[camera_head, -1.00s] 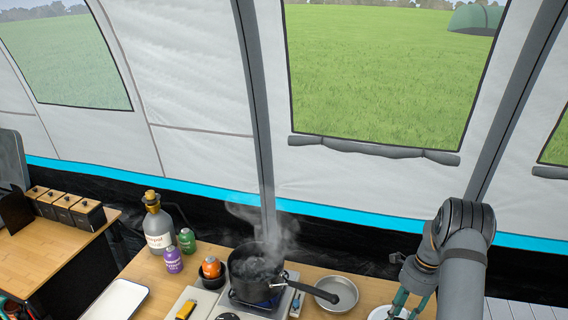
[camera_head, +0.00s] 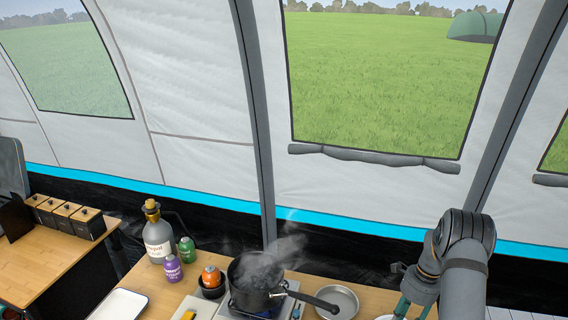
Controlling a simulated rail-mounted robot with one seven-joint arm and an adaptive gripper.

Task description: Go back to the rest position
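My arm shows at the lower right, with my gripper (camera_head: 412,306) pointing down over the right end of the wooden table (camera_head: 378,301). Its green fingers are partly cut off by the bottom edge of the picture, so I cannot tell whether they are open or shut or hold anything. A white round dish shows only in part below the fingers.
A steaming dark pot (camera_head: 256,283) stands on a stove, its handle pointing right. A metal bowl (camera_head: 343,299) lies between the pot and my gripper. A large bottle (camera_head: 158,238), a purple bottle (camera_head: 173,269) and a green bottle (camera_head: 187,250) stand left of the pot.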

